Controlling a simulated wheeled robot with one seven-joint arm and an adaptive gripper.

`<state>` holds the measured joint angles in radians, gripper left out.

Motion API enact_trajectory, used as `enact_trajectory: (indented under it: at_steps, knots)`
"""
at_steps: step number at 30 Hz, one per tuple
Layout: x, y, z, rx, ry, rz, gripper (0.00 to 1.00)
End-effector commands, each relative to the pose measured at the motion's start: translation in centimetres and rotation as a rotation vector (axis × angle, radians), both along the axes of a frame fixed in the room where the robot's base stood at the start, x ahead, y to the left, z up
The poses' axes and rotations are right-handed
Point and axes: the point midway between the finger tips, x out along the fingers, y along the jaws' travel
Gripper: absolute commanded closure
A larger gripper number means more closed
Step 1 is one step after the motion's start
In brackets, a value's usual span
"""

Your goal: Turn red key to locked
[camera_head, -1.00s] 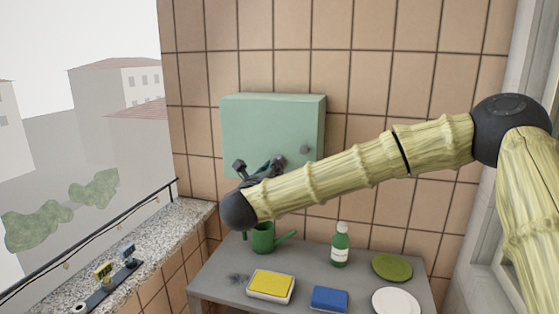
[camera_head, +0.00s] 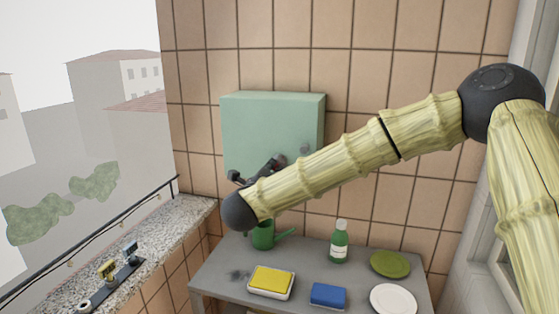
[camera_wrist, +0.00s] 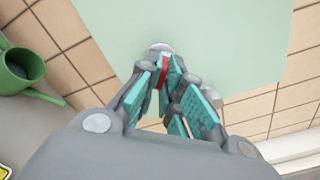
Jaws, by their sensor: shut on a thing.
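The red key (camera_wrist: 164,72) shows in the wrist view as a thin red strip between my fingertips, close to a round grey lock (camera_wrist: 158,48) on the pale green cabinet (camera_head: 262,115). My gripper (camera_wrist: 166,75) is shut on the key, with its teal finger pads on either side. In the head view my gripper (camera_head: 274,164) is at the lower front of the cabinet, and the key is hidden there. I cannot read any lock marking, so the key's exact turn is unclear.
A grey knob (camera_head: 304,149) sits right of my gripper on the cabinet. Below, a grey table (camera_head: 225,262) holds a green watering can (camera_head: 263,236), a bottle (camera_head: 339,244), a yellow sponge (camera_head: 271,281), a blue block (camera_head: 328,295) and plates. A stone ledge (camera_head: 165,238) runs at left.

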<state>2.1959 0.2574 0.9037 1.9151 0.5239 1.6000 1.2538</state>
Motion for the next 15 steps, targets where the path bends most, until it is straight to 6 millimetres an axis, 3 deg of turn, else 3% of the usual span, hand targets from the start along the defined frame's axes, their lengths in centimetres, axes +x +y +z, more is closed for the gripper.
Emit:
enact_trajectory:
  at_steps: [7, 15]
  knots:
    - [0.0, 0.02, 0.25, -0.037, 0.01, 0.0, 1.0]
    - [-0.01, 0.07, 0.43, -0.33, 0.105, 0.001, 1.0]
